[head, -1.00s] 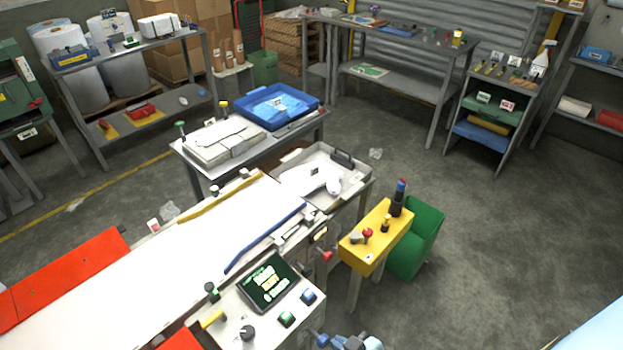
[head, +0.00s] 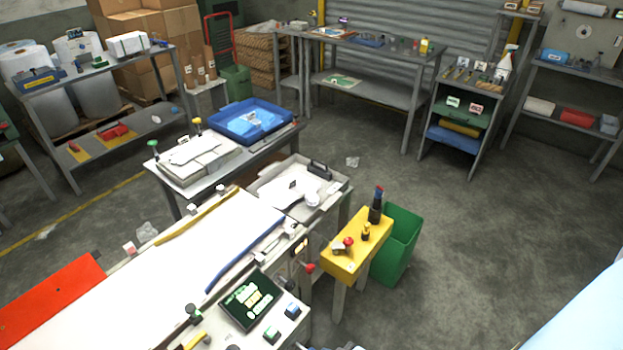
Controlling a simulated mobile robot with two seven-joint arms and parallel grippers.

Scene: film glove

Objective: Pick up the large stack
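A large pale stack of flat sheets (head: 198,163) lies on the grey table (head: 172,192) left of centre in the head view. A few loose white pieces lie on its top. A blue tray (head: 221,127) with light blue film in it sits just behind and to the right of the stack on the same table. Neither of my grippers shows clearly in the head view, and nothing touches the stack.
A machine with a long white bed (head: 150,290) and a control screen (head: 250,299) fills the front left. Open floor (head: 450,250) lies to the right.

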